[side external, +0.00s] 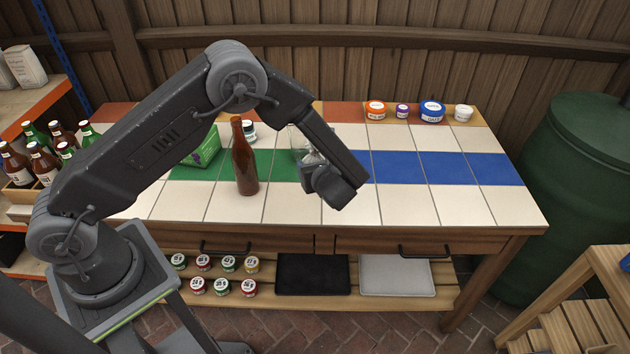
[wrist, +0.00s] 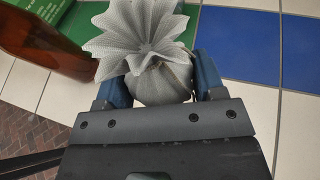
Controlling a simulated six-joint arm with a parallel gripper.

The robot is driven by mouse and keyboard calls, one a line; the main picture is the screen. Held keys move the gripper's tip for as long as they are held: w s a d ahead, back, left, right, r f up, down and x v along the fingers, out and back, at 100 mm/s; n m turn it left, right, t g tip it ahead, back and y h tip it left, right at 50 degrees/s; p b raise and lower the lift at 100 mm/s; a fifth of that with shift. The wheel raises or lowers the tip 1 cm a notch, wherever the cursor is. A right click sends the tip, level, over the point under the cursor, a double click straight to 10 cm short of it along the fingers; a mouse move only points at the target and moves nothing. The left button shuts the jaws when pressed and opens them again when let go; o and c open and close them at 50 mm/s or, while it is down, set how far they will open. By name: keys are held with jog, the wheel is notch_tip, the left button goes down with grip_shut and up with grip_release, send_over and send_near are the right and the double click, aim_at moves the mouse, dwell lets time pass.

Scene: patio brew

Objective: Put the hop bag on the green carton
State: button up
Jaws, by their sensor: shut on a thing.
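The hop bag (wrist: 160,80) is a grey mesh pouch with a ruffled top. In the wrist view it sits between the two blue fingers of my gripper (wrist: 163,88), which is shut on it. In the side view my gripper (side external: 318,168) is over the middle of the tiled table, and my arm hides much of what is at it. The green carton (side external: 205,148) lies on the table to the left of my gripper, partly covered by my arm. A corner of it with white lettering seems to show at the wrist view's top left.
A brown bottle (side external: 245,160) stands upright between the carton and my gripper; it also shows in the wrist view (wrist: 45,38). A small white-lidded jar (side external: 249,130) is behind it. Several tubs (side external: 432,111) line the back right.

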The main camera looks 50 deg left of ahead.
notch_tip(320, 180, up, 18)
jog(key=f, duration=0.1)
jog(key=s+a+n+g+y, duration=0.1)
jog(key=s+a+n+g, duration=0.25)
jog(key=a, duration=0.85)
jog(key=s+a+n+g, duration=0.3)
jog(key=s+a+g, duration=0.1)
jog(key=a, duration=0.8)
jog(key=s+a+n+g+h, duration=0.2)
jog(key=s+a+n+g, duration=0.5)
jog(key=s+a, duration=1)
jog(key=shift+m, duration=0.35)
jog(key=w+d+f, duration=0.1)
jog(key=w+f, duration=0.2)
jog(key=w+d+f, duration=0.1)
jog(key=w+f, duration=0.3)
jog(key=w+d+f, duration=0.2)
jog(key=w+f, duration=0.1)
jog(key=f, duration=0.1)
jog(key=shift+w+d+f, duration=0.1)
jog(key=shift+w+f, duration=0.1)
jog(key=shift+w, duration=0.2)
jog(key=shift+f, duration=2)
jog(key=shift+f, duration=0.15)
